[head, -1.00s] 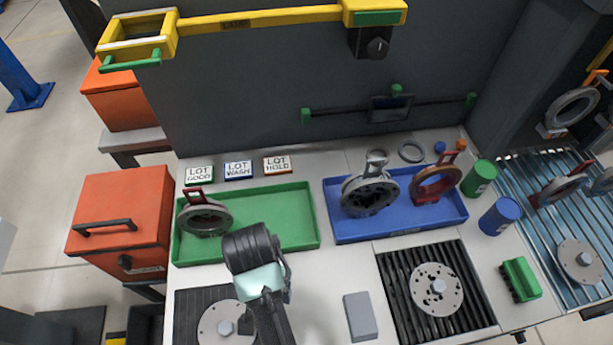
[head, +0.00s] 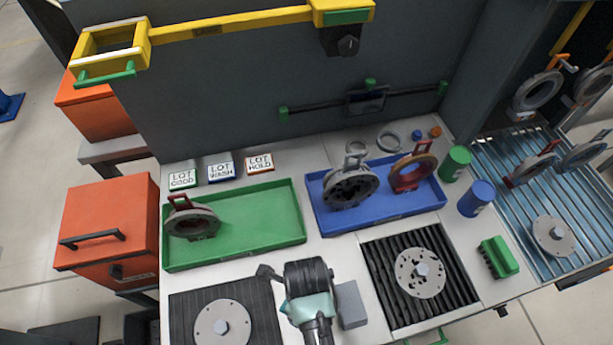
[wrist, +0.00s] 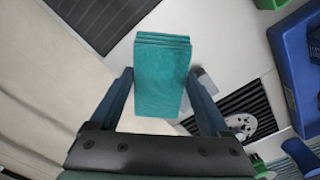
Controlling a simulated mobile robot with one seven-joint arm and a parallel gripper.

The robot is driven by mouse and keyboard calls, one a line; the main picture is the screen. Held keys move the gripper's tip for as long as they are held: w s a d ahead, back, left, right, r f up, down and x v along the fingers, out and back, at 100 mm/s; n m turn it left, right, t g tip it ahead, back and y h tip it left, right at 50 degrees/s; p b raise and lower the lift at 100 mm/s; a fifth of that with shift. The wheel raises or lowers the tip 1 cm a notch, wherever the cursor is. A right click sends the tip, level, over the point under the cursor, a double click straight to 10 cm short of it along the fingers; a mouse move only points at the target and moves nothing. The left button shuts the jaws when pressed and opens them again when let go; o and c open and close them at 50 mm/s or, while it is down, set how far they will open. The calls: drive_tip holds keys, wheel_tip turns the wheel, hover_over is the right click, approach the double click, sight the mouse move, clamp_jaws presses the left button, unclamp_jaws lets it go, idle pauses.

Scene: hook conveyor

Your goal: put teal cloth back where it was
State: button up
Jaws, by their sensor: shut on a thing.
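The teal cloth (wrist: 162,85) is a folded, layered rectangle in the wrist view. My gripper (wrist: 161,76) is shut on it, with one dark finger along each side and the cloth reaching past the fingertips. Below and behind the cloth is the pale bench top; I cannot tell the exact gap. In the head view my wrist (head: 307,280) is over the front of the bench, between the left black pad and the ribbed grate, beside a grey block (head: 350,304). The fingers and the cloth cannot be made out clearly there.
A green tray (head: 255,242) and a blue tray (head: 390,222) with ring parts stand behind. A ribbed black grate (head: 455,290) with a disc lies right of the block, a black pad (head: 255,295) left. A green brush-like block (head: 498,257) and cans stand farther right.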

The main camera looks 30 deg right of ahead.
wheel_tip(320, 180, down, 9)
drive_tip(key=shift+f, duration=0.2)
idle(0.3)
